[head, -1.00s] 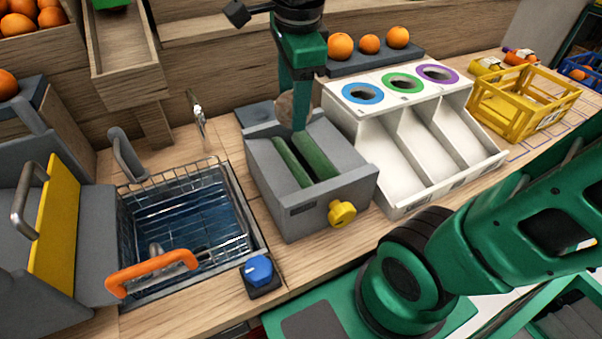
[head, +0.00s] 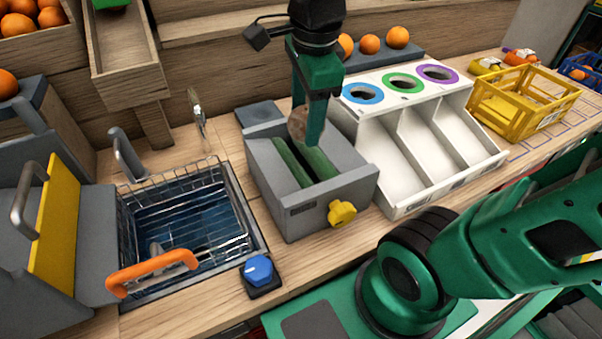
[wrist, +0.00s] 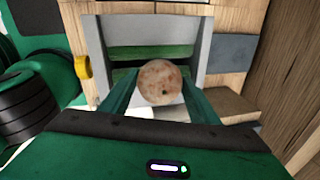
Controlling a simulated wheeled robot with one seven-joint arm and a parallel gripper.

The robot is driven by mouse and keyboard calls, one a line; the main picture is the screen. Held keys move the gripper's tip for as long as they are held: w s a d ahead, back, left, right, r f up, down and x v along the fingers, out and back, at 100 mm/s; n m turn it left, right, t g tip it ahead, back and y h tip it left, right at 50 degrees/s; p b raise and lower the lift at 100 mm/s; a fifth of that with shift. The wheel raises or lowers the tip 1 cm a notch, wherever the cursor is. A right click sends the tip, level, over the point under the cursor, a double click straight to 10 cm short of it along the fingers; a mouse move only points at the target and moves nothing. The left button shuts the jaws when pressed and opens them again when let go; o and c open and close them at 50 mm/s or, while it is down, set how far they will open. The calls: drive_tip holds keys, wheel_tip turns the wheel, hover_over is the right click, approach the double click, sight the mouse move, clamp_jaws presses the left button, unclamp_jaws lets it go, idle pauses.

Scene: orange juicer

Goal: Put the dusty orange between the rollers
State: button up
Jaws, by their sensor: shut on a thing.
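The dusty orange, brownish and mottled, shows in the head view (head: 297,122) and in the wrist view (wrist: 161,82). My gripper (head: 305,128) is shut on it and points down. It holds the orange over the grey roller box (head: 330,193), above the back part of the green rollers (head: 292,163). In the wrist view the rollers (wrist: 150,52) lie beyond the orange as two green bars with a dark gap between them. One finger hides part of the orange in the head view. I cannot tell whether the orange touches a roller.
A yellow knob (head: 342,213) sits on the box's front. A white sorter (head: 400,150) with coloured rings stands close on the right. A sink with a wire basket (head: 180,215) is on the left. A blue button (head: 259,270) is in front.

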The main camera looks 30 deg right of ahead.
drive_tip(key=shift+w+f, duration=0.15)
drive_tip(key=shift+f, duration=2.6)
drive_tip(key=o, duration=1.2)
drive_tip(key=shift+o, duration=0.2)
drive_tip(key=r, duration=0.3)
drive_tip(key=s+r, duration=0.1)
drive_tip(key=r, duration=0.6)
drive_tip(key=shift+s+a, duration=0.2)
drive_tip(key=shift+s, duration=0.2)
drive_tip(key=shift+r, duration=0.3)
